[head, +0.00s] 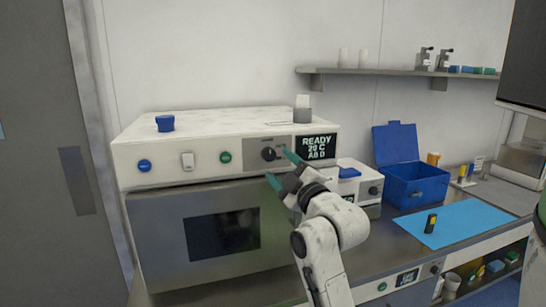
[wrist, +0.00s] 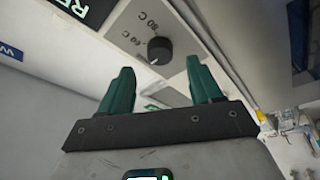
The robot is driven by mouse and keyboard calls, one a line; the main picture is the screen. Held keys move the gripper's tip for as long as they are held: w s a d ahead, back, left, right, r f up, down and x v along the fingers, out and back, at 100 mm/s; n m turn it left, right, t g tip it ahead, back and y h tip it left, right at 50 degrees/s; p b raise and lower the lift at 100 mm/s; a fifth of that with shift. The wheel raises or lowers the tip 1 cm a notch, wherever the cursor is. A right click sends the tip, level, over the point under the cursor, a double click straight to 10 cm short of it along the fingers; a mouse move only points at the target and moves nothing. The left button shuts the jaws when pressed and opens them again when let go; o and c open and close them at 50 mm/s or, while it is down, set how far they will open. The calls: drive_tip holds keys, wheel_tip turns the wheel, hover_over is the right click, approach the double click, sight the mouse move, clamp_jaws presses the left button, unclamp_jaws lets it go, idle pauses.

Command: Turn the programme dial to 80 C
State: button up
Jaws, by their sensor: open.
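The black programme dial (head: 268,154) sits on a grey plate on the front panel of the white machine (head: 200,160). In the wrist view the dial (wrist: 160,50) shows a pale pointer mark near the printed labels 60 C and 80 C; which label it points to is hard to tell. The display (head: 315,147) reads READY, 20 C and further characters. My gripper (head: 279,166) has green fingers, open and empty, just in front of the panel near the dial. In the wrist view my gripper (wrist: 160,82) has the dial beyond and between its fingertips, apart from them.
The panel also carries a blue button (head: 144,165), a rocker switch (head: 187,160) and a green button (head: 225,157). A smaller white device (head: 355,185), an open blue box (head: 413,183) and a blue mat (head: 455,222) lie to the right. A shelf (head: 400,71) hangs above.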

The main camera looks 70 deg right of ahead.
sight(270, 157)
drive_tip(key=shift+p+x, duration=0.55)
drive_tip(key=shift+x, duration=1.65)
drive_tip(key=c, duration=1)
